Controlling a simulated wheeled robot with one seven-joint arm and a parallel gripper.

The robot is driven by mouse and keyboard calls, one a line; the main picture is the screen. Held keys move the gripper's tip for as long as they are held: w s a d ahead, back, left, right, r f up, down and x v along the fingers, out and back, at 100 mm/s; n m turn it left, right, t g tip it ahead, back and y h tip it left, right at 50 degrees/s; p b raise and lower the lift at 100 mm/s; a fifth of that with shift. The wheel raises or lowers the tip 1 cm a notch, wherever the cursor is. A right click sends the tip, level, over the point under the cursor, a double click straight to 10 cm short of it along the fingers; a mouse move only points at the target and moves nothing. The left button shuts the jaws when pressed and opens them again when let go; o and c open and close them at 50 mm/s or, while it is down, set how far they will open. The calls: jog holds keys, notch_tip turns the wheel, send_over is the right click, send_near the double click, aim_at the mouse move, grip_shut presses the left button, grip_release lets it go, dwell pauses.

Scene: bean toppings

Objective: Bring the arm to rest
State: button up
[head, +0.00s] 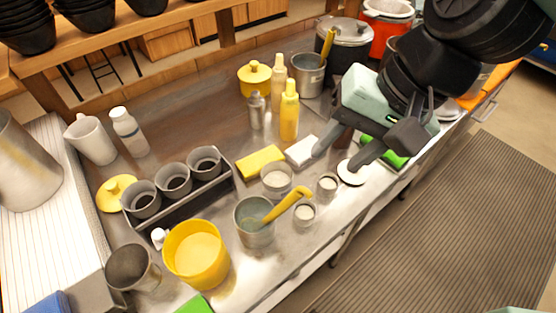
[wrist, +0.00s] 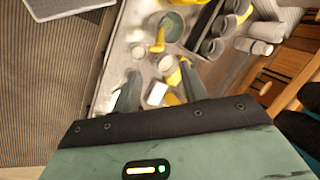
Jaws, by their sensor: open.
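My gripper (head: 332,161) is open and empty, above the right part of the metal counter (head: 190,87). Its dark arm reaches in from the upper right. The two fingers point down and left, spread apart. In the wrist view my gripper (wrist: 160,86) shows its fingers apart, with a white block (wrist: 157,93) seen between them in the picture. How high the fingertips are above the counter is hard to tell.
Near the fingers are a white block (head: 301,151), a yellow sponge (head: 260,160), a white disc (head: 351,175) and small cups (head: 327,186). A metal pot with a yellow ladle (head: 253,228), yellow bucket (head: 196,255) and bottles (head: 289,117) crowd the counter. The striped floor mat (head: 440,225) is clear.

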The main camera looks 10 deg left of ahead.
jog(key=s+d+f+n+h+b, duration=0.1)
jog(key=s+d+f+n+h, duration=0.1)
jog(key=d, duration=0.4)
jog(key=s+d+f+n+h+b, duration=0.1)
jog(key=s+d+f+n+h, duration=0.1)
jog(key=s+d+n, duration=0.2)
jog(key=shift+d+n, duration=0.5)
jog(key=shift+d, duration=0.65)
